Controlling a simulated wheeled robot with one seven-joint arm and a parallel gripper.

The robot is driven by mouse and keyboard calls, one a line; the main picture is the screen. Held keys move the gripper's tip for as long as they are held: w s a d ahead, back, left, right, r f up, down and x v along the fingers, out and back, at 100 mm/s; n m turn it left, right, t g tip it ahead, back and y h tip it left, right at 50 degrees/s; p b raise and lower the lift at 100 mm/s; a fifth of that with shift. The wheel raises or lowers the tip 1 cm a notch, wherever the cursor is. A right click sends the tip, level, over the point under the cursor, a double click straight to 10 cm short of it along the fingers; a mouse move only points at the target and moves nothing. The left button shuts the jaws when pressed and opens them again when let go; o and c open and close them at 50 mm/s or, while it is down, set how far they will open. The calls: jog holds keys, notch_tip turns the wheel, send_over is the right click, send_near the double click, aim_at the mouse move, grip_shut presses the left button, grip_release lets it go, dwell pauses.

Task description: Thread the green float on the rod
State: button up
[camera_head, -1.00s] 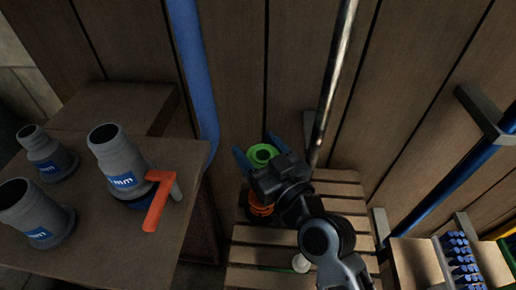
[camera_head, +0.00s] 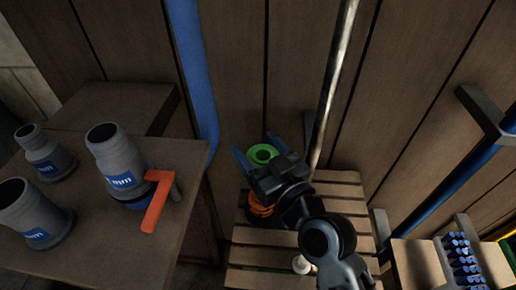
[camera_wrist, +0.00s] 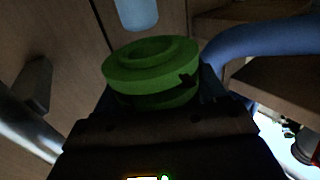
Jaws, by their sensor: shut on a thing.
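My gripper (camera_head: 258,158) is shut on the green float (camera_head: 263,153), a round ring with a central hole. The hole faces up in the head view. The wrist view also shows the float (camera_wrist: 150,82) between the finger ends. A shiny metal rod (camera_head: 332,85) rises at a slant to the right of my gripper, apart from the float. A metal rod also shows at the left edge of the wrist view (camera_wrist: 22,130). A pale blue cylinder end (camera_wrist: 137,12) shows above the float there; I cannot tell what it belongs to.
Below my gripper, a partly hidden orange item (camera_head: 259,206) is on the slatted bench (camera_head: 340,192). A blue hose (camera_head: 192,70) hangs at left. Grey fittings (camera_head: 115,160) and an orange-handled valve (camera_head: 157,200) stand on the left table. A blue-topped rack (camera_head: 462,262) is at right.

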jog(key=shift+f+b, duration=0.5)
jog(key=shift+b, duration=0.2)
jog(key=shift+f+b, duration=0.35)
jog(key=shift+b, duration=0.05)
jog(key=shift+f+b, duration=1.55)
jog(key=shift+b, duration=0.25)
jog(key=shift+f+b, duration=1.3)
jog(key=shift+b, duration=0.05)
jog(key=shift+f, duration=0.15)
jog(key=shift+f+b, duration=0.35)
jog(key=shift+b, duration=0.2)
jog(key=shift+f+b, duration=0.4)
jog(key=shift+b, duration=0.05)
jog(key=o, duration=1.1)
